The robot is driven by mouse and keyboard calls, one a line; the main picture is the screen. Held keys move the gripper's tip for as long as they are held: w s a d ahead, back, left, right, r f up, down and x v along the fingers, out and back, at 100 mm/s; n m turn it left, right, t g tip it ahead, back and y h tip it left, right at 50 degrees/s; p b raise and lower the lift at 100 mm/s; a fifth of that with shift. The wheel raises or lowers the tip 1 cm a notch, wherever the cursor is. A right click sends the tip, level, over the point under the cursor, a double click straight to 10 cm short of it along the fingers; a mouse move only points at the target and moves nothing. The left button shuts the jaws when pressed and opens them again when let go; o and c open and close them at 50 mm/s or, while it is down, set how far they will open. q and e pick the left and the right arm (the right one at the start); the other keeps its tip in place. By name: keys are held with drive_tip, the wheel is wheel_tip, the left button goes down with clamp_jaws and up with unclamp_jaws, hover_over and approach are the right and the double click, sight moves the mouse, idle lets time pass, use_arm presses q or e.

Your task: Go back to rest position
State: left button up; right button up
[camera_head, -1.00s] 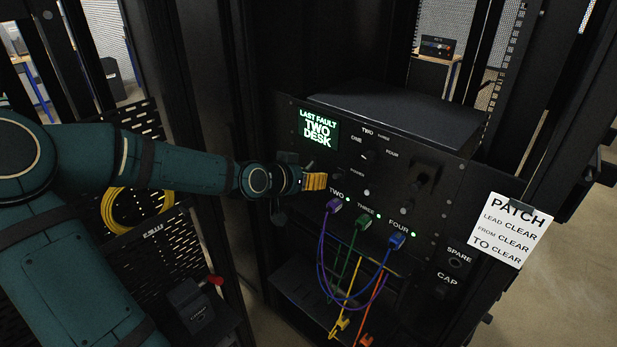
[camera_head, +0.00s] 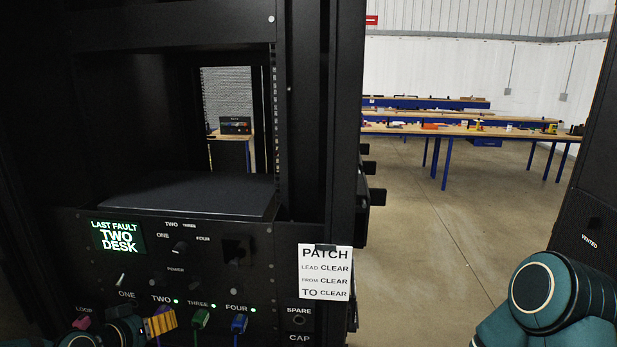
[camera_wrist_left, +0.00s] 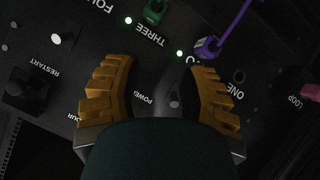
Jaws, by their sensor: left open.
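My left gripper (camera_head: 160,322) is low in the head view, in front of the black rack panel (camera_head: 262,265), just below the label TWO. Its ridged yellow fingers are apart with nothing between them; they frame the panel's POWER area in the left wrist view (camera_wrist_left: 160,95). A purple plug (camera_wrist_left: 207,47) and a green plug (camera_wrist_left: 154,12) sit beyond the fingertips, beside lit green lamps. The green plug (camera_head: 201,318) and a blue plug (camera_head: 239,323) also show in the head view. Part of my right arm shows at lower right; its gripper is out of view.
The panel carries a lit screen (camera_head: 117,236) reading LAST FAULT TWO DESK, a selector knob (camera_head: 180,248) and a pink LOOP plug (camera_head: 82,323). A PATCH sheet (camera_head: 325,272) hangs at right. Open floor (camera_head: 430,235) leads to long workbenches (camera_head: 475,133).

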use_arm(q)
drive_tip(key=s+d+f+g+h+b, duration=0.2)
drive_tip(key=s+d+f+g, duration=0.1)
drive_tip(key=d+f, duration=0.65)
drive_tip(key=s+d+f+g+h+b, duration=0.1)
drive_tip(key=s+d+f+g+b, duration=0.15)
drive_tip(key=d+f, duration=0.75)
drive_tip(key=s+d+f+g+y+b, duration=0.2)
drive_tip(key=s+f+g, duration=0.2)
drive_tip(key=s+f, duration=0.6)
wheel_tip(320, 180, down, 3)
drive_tip(key=shift+s+d+f+m, duration=0.15)
drive_tip(key=shift+s+d+m, duration=0.15)
drive_tip(key=shift+s+d, duration=0.1)
